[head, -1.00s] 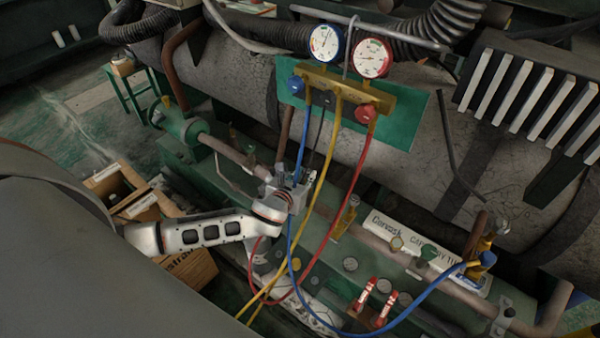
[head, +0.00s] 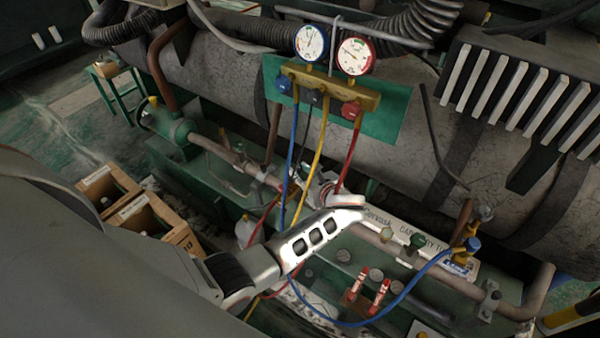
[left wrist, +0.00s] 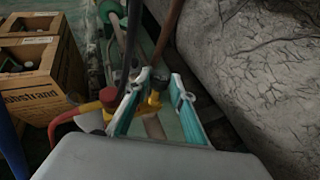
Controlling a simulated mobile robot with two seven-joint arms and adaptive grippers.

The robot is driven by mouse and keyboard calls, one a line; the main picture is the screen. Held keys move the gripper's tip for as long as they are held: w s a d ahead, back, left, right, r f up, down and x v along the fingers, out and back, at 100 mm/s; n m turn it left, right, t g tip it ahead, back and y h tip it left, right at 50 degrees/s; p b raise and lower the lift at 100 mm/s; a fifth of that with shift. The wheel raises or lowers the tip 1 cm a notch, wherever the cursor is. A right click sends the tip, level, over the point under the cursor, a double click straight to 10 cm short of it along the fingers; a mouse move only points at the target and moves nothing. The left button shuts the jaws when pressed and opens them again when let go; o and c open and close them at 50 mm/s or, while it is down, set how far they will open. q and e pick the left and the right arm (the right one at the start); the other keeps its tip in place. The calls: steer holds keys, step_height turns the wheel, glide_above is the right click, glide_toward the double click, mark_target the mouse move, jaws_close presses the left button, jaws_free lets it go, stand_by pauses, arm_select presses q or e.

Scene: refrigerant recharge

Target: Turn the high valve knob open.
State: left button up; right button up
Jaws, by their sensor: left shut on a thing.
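The red valve knob (head: 351,108) is on the brass manifold (head: 330,88), below the red gauge (head: 356,56). A red hose (head: 350,160) runs down from it and passes behind my left gripper (head: 322,193), well below the manifold. In the left wrist view, the fingers (left wrist: 160,82) are closed in on a yellow brass fitting (left wrist: 154,102). A red cap (left wrist: 108,96) with a brass part is just left of the fingers. Whether it belongs to the same fitting I cannot tell. My right gripper is not in view.
A blue knob (head: 284,84) sits left on the manifold. Blue (head: 292,150) and yellow (head: 324,150) hoses hang near my gripper. A blue-capped fitting (head: 472,244) is on the pipe at right. A large grey tank lies behind.

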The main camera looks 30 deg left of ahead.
arm_select(q)
steer(key=shift+w+n+g+y+b, duration=0.15)
steer(key=shift+n+g+y+b, duration=0.15)
steer(key=shift+n+g, duration=0.3)
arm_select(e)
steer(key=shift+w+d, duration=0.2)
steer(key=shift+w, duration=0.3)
arm_select(q)
steer(key=shift+r, duration=0.1)
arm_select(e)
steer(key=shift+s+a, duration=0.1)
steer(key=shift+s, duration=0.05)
arm_select(q)
steer(key=o, duration=1.1)
steer(key=shift+o, duration=0.2)
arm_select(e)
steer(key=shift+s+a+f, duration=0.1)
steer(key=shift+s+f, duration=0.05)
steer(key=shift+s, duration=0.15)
